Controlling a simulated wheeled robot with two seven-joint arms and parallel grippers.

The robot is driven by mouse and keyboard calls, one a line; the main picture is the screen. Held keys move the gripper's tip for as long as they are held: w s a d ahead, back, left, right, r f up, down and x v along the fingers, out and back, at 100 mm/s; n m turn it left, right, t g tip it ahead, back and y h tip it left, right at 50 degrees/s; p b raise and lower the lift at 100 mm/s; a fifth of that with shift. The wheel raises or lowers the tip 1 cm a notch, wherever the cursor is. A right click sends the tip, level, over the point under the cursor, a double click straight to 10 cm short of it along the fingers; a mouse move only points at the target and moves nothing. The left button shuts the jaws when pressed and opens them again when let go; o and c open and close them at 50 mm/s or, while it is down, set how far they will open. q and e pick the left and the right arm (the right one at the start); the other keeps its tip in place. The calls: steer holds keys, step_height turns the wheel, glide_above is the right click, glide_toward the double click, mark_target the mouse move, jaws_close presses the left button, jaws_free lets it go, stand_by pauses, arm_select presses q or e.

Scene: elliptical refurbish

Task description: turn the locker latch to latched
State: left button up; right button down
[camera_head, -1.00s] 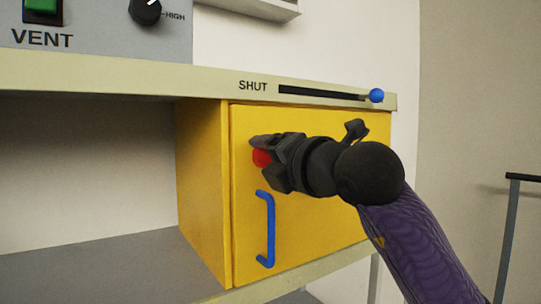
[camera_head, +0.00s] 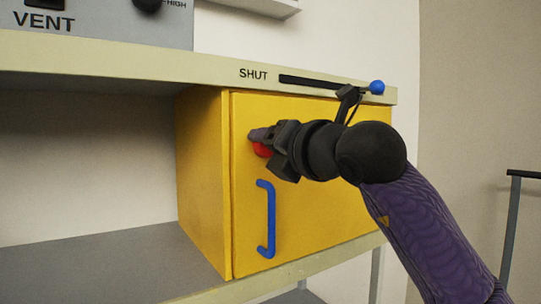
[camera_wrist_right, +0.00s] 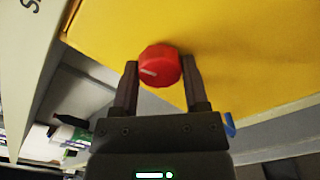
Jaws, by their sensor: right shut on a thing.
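The yellow locker (camera_head: 330,200) sits under the shelf with its door closed against the frame. The red latch knob (camera_head: 261,149) is at the upper left of the door, partly hidden by my right gripper (camera_head: 262,141). In the right wrist view, the red knob (camera_wrist_right: 159,66) with a pale mark on its face sits between the two fingers of my right gripper (camera_wrist_right: 158,80), which is shut on it. A blue handle (camera_head: 269,220) is below the knob on the door. My left gripper is not in view.
A slider with a blue ball (camera_head: 377,87) runs along the shelf edge (camera_head: 150,65) beside the word SHUT, just above my right wrist. A grey panel marked VENT (camera_head: 100,22) stands on the shelf. The open bay left of the locker looks empty.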

steer(key=n+b, duration=0.1)
steer(key=n, duration=0.2)
steer(key=shift+f+n, duration=0.15)
steer(key=shift+n, duration=0.25)
steer(key=n+b, duration=0.1)
steer(key=n, duration=0.2)
steer(key=shift+d+n, duration=0.1)
steer(key=shift+n, duration=0.2)
steer(key=n+b, duration=0.1)
steer(key=n, duration=0.2)
steer(key=shift+n, duration=1.8)
steer(key=shift+c, duration=0.5)
jaws_free()
